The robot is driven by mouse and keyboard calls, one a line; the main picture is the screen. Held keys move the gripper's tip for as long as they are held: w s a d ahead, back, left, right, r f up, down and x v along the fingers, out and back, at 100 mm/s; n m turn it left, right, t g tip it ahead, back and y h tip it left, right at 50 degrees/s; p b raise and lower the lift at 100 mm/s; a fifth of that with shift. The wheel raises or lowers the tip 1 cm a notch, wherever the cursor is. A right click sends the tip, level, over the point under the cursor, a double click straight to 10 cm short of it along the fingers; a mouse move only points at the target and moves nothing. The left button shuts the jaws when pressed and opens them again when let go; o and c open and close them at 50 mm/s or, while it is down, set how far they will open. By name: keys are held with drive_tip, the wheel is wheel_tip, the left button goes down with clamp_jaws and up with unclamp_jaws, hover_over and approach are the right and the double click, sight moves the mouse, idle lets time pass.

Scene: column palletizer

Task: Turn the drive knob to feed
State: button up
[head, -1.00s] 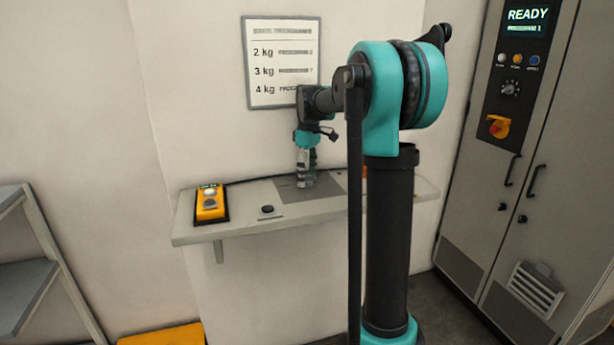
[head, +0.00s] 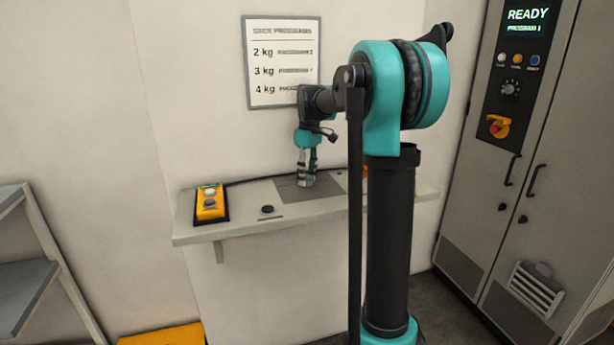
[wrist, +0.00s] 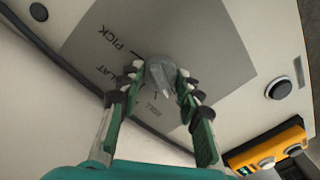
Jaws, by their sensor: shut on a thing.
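The drive knob (wrist: 160,77) is a round grey knob on a darker grey plate (wrist: 215,50). A small pale mark shows on its lower right side in the wrist view. Short tick lines and printed words surround it. PICK is readable at its upper left; the words to the left and below are hard to read, and I cannot make out FEED. My gripper (wrist: 159,74) is shut on the knob, one green finger on each side. In the head view my gripper (head: 306,183) points down at the plate on the wall shelf (head: 240,225); the knob is hidden there.
A yellow button box (head: 211,204) and a black round button (head: 267,210) are left of the plate. A cable runs along the wall. A chart (head: 282,62) hangs above. A cabinet (head: 530,190) at right displays READY. A grey rack (head: 25,285) stands left.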

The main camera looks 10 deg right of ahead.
sight(310, 176)
drive_tip(key=m, duration=0.7)
drive_tip(key=shift+t, duration=0.3)
drive_tip(key=m, duration=0.6)
drive_tip(key=shift+s+m, duration=0.1)
drive_tip(key=shift+m, duration=0.2)
drive_tip(key=o, duration=1.2)
drive_tip(key=shift+c, duration=0.2)
drive_tip(key=shift+r, duration=0.1)
wheel_tip(310, 176, up, 12)
drive_tip(key=shift+s+d, duration=0.2)
drive_tip(key=shift+d, duration=0.2)
